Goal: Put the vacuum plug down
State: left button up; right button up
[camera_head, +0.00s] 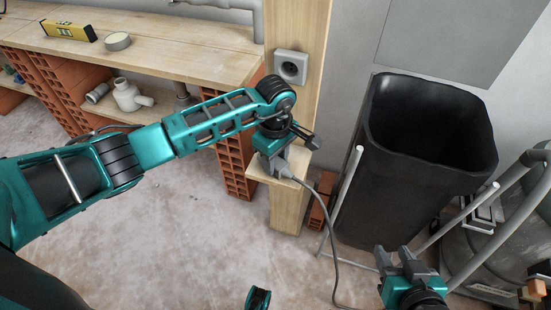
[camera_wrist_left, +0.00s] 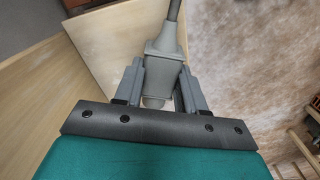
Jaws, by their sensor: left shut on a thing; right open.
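The vacuum plug (camera_wrist_left: 166,62) is a grey plug with a cord leading away from its end. My left gripper (camera_wrist_left: 160,92) is shut on it, with one finger on each side of its body in the left wrist view. In the head view my left gripper (camera_head: 286,158) holds the plug (camera_head: 284,170) at a small wooden ledge (camera_head: 256,172) on the post. I cannot tell whether the plug touches the ledge. The dark cord (camera_head: 333,235) hangs down to the floor at the right. My right gripper (camera_head: 399,262) is open and empty near the lower right.
A wall socket (camera_head: 291,67) is on the wooden post (camera_head: 297,30) above the ledge. A black bin (camera_head: 400,190) stands to the right, beside a grey vacuum-like machine (camera_head: 520,235). A wooden bench (camera_head: 190,55) on orange bricks (camera_head: 75,92) runs along the back left.

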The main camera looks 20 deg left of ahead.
pick_arm(q)
jog(key=shift+f, duration=0.1)
jog(key=o, duration=1.2)
jog(key=shift+c, duration=0.2)
